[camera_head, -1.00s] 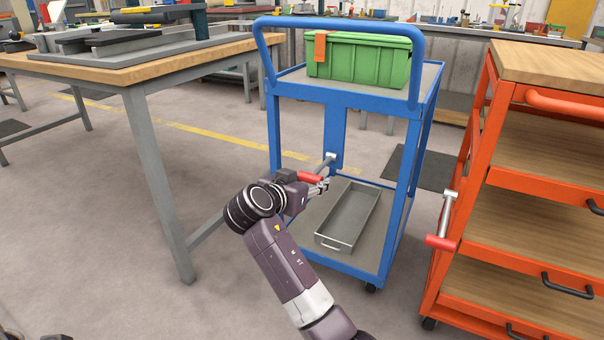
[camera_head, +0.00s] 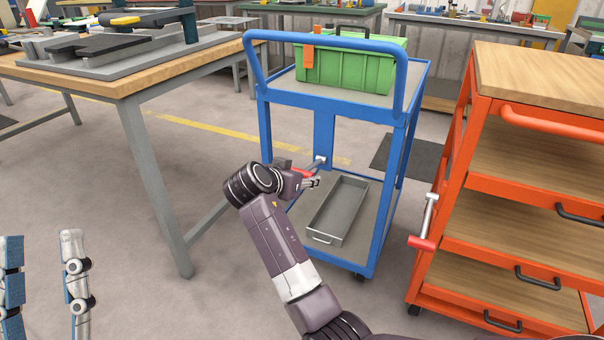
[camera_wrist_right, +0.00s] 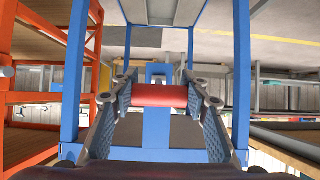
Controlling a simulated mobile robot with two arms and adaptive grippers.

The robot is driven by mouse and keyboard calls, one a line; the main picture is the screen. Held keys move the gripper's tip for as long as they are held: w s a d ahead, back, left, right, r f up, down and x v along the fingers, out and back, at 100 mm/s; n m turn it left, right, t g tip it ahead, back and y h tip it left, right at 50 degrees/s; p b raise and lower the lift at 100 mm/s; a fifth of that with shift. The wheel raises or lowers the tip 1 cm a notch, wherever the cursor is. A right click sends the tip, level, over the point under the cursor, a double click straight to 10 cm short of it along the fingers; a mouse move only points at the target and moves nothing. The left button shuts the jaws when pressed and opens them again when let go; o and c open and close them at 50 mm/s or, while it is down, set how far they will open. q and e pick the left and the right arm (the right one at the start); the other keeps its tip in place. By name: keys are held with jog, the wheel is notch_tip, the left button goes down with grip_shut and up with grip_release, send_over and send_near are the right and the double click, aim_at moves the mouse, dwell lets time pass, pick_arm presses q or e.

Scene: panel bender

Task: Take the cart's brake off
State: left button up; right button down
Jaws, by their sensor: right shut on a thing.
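The blue cart (camera_head: 327,112) stands in the middle of the head view. Its brake lever (camera_head: 319,162) sticks out from the blue upright plate and ends in a red grip (camera_wrist_right: 160,96). My right gripper (camera_head: 311,182) is at this lever, shut on the red grip, with one finger on each side in the wrist view. In the head view the gripper partly hides the grip. My left gripper (camera_head: 42,245) is at the lower left, its two fingers wide apart and empty, far from the cart.
A green box (camera_head: 345,68) with an orange tag sits on the cart's top, a grey tray (camera_head: 338,208) on its lower shelf. An orange cart (camera_head: 470,190) with its own red-gripped lever (camera_head: 424,225) stands right. A workbench (camera_head: 125,78) is left. Floor between bench and cart is clear.

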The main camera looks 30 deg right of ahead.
jog(key=shift+w+d+r+p, duration=0.1)
jog(key=shift+r+p, duration=0.25)
jog(key=shift+r, duration=0.15)
jog(key=shift+w+d+r+p, duration=0.1)
jog(key=shift+r+p, duration=0.25)
jog(key=shift+r, duration=0.1)
pick_arm(q)
jog(key=w+f+g+y, duration=0.1)
jog(key=w+f+g, duration=0.4)
jog(key=f, duration=0.3)
jog(key=shift+w+d+y, duration=0.25)
jog(key=shift+w+y, duration=0.1)
jog(key=shift+y, duration=0.05)
jog(key=shift+f, duration=0.1)
pick_arm(e)
jog(key=c, duration=1.2)
grip_release()
jog(key=shift+o, duration=0.6)
jog(key=shift+f, duration=0.1)
notch_tip(320, 180, up, 10)
